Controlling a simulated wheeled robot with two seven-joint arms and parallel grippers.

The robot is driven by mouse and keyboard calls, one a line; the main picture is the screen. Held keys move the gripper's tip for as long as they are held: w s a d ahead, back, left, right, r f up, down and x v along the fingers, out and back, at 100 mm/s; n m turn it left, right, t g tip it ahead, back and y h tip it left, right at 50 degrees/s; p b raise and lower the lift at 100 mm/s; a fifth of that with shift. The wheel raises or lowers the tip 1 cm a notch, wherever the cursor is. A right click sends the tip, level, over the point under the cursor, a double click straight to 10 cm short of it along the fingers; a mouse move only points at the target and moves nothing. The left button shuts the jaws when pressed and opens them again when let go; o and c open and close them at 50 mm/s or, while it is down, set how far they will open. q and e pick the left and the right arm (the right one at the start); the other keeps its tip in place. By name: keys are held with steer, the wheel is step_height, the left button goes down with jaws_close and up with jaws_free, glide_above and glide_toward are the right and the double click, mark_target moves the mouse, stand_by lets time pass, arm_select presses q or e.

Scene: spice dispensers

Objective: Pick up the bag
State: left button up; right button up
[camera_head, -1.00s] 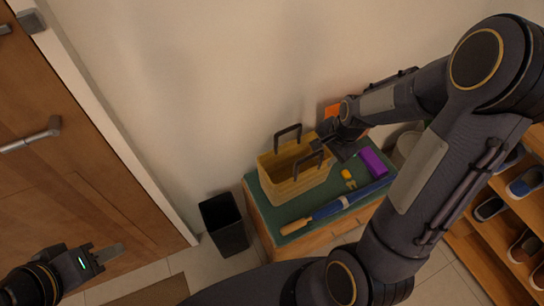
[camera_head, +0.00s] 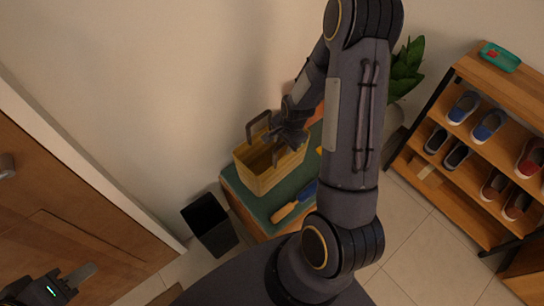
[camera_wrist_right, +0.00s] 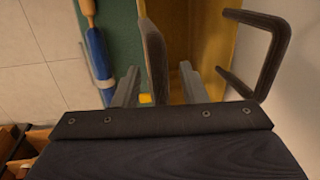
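The bag (camera_head: 262,176) is a yellow, open-topped tote with two dark upright handles, standing on the green top of a low cabinet. My right gripper (camera_head: 284,130) is over the bag in the head view and hides part of it. In the right wrist view its two fingers (camera_wrist_right: 158,78) are apart, with one dark handle (camera_wrist_right: 154,50) between them; no clear grip shows. The other handle (camera_wrist_right: 272,45) stands free to the right. My left gripper (camera_head: 82,274) is at the lower left, far from the bag; its finger opening cannot be made out.
The cabinet top (camera_head: 234,188) also holds a blue tool with a wooden handle (camera_head: 290,208). A black bin (camera_head: 210,224) stands left of it. A shoe rack (camera_head: 480,150) and a plant (camera_head: 406,70) are to the right. The wall is close behind the bag.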

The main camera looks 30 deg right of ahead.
steer(key=shift+f, duration=0.15)
jaws_close()
steer(key=shift+w, duration=0.1)
